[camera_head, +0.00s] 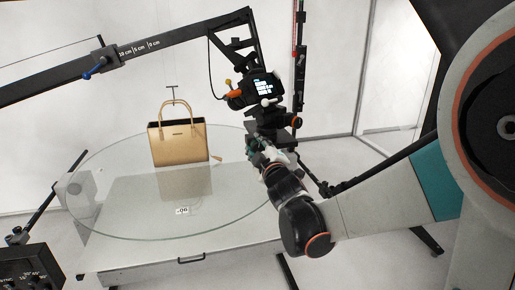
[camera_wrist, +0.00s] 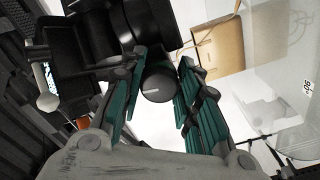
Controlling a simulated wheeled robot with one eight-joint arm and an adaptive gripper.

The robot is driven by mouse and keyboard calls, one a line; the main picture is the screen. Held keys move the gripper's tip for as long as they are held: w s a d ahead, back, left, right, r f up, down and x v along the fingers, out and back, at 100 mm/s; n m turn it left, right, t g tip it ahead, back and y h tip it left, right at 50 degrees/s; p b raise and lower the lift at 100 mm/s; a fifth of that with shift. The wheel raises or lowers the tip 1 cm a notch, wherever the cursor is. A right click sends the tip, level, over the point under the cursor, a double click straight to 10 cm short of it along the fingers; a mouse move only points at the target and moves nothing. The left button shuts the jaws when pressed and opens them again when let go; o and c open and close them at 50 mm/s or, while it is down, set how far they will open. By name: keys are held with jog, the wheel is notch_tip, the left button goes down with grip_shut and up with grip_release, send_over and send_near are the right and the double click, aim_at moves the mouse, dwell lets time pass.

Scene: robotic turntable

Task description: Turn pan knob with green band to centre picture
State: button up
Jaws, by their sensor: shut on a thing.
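In the wrist view a dark round knob (camera_wrist: 157,84) with a short pale mark on its end sits between the fingers of my gripper (camera_wrist: 162,64). My gripper is shut on it, one teal-padded finger on each side. No green band can be made out on the knob; the fingers may hide it. In the head view my gripper (camera_head: 260,155) reaches up to the mount below the camera (camera_head: 262,92). The knob cannot be told apart there. The camera's lit screen faces me, but its picture is too small to read.
A tan handbag (camera_head: 180,144) stands on the round glass turntable (camera_head: 110,205), left of my gripper. A black boom (camera_head: 150,48) crosses above it. An orange handle (camera_head: 233,95) and a white knob (camera_head: 266,103) are close by on the camera rig. A control box (camera_head: 30,268) is at lower left.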

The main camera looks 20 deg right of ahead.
jog(key=o, duration=1.1)
jog(key=s, duration=1.2)
jog(key=shift+s, duration=0.1)
